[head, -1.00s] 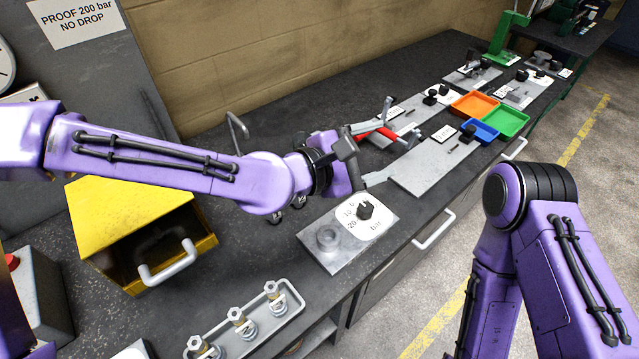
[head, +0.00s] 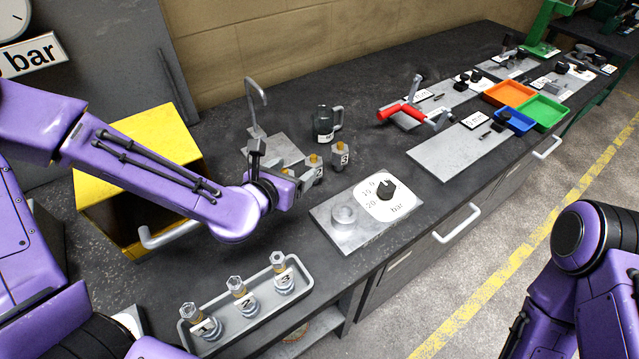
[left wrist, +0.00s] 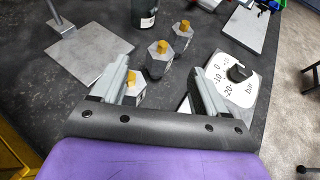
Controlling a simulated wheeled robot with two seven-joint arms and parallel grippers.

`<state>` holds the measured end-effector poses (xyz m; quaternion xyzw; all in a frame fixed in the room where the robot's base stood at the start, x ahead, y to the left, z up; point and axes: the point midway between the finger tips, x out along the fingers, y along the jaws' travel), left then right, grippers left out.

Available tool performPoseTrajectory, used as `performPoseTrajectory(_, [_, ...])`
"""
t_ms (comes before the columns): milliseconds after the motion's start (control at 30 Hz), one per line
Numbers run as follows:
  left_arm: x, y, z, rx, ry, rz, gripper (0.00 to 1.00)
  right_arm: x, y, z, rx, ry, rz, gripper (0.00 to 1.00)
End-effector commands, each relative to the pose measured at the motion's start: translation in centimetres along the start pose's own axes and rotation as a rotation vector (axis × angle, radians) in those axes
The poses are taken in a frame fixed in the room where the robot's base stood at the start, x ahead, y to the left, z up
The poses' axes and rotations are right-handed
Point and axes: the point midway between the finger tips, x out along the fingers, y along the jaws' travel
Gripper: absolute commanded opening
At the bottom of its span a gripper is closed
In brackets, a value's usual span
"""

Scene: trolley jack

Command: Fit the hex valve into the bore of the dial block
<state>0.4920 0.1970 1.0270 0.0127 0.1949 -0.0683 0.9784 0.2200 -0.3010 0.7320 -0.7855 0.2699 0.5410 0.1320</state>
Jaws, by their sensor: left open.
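Three grey hexagonal valves with brass tops stand beyond my left gripper: a near one (left wrist: 135,91), a middle one (left wrist: 159,60) and a far one (left wrist: 181,37). My left gripper (head: 284,166) is open and empty. Its fingers (left wrist: 161,82) point toward the valves, and the near one appears beside the left finger. My right gripper is out of view.
A tray (head: 246,325) holds three numbered fittings with hex tops. A yellow open box (head: 140,150) stands left, a dark mug (head: 324,124) and a plate with a metal post (head: 256,110) behind. A red-handled clamp (head: 405,110) and coloured bins (head: 510,93) lie farther right.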

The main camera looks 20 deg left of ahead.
Motion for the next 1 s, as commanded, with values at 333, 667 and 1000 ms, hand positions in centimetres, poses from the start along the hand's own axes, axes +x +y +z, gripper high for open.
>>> performPoseTrajectory(333, [4.3,-0.1,0.1,0.006,0.005,0.0,0.74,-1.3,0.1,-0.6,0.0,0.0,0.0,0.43])
performPoseTrajectory(667, [7.9,-0.2,-0.2,-0.001,0.0,0.0,0.74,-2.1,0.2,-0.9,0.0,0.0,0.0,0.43])
performPoseTrajectory(1000, [7.8,-0.2,-0.2,0.0,0.001,0.0,0.02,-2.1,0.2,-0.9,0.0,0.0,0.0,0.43])
